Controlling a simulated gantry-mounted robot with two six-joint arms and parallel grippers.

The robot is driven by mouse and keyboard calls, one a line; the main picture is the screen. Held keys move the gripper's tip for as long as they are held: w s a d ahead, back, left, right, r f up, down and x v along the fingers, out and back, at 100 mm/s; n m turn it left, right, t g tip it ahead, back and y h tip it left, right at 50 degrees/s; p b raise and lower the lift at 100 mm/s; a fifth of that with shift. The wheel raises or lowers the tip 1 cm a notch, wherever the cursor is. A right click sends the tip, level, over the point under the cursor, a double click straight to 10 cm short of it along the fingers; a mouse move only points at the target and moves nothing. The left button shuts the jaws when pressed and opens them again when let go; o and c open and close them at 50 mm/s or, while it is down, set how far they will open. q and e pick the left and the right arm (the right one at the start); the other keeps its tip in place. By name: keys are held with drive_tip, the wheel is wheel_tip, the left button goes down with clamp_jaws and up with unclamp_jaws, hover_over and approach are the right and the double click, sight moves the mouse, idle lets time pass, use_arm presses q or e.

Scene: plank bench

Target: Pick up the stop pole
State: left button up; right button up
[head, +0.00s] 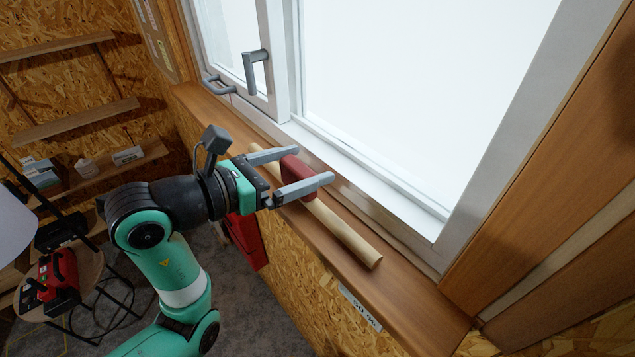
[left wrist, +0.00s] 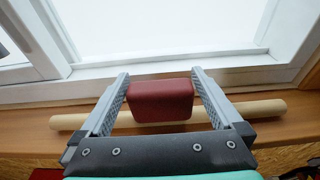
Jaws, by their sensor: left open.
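The stop pole looks to be the pale wooden rod (head: 345,236) lying along the wooden window sill; it also shows crosswise in the left wrist view (left wrist: 268,108). A dark red block (head: 297,177) sits at its middle, and in the left wrist view the block (left wrist: 160,100) hides part of the rod. I cannot tell if the two are joined. My left gripper (head: 314,165) is open, with one finger on each side of the red block. In the left wrist view a gap shows between the block and the right finger. My right gripper is not in view.
The wooden sill (head: 425,315) runs below a white-framed window (head: 405,195) with a grey handle (head: 254,72). A red object (head: 247,240) hangs below the sill. Shelves and a small round table (head: 85,275) with a red device stand at the left.

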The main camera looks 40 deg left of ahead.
use_arm(q)
drive_tip(key=shift+s, duration=0.1)
drive_tip(key=shift+c, duration=0.9)
drive_tip(key=c, duration=1)
drive_tip(key=shift+r, duration=0.15)
drive_tip(key=shift+r, duration=0.2)
wheel_tip(320, 180, up, 2)
drive_tip(key=shift+r+b, duration=0.15)
drive_tip(key=shift+b, duration=0.3)
drive_tip(key=s+a+r, duration=0.2)
drive_tip(key=s+r, duration=0.1)
drive_tip(key=s, duration=0.1)
drive_tip(key=s+a+r+b, duration=0.1)
drive_tip(key=s+a+r, duration=0.1)
drive_tip(key=s+r, duration=0.1)
drive_tip(key=s+a+r+b, duration=0.1)
drive_tip(key=s+a+r, duration=0.2)
drive_tip(key=s+r, duration=0.1)
drive_tip(key=shift+s, duration=0.7)
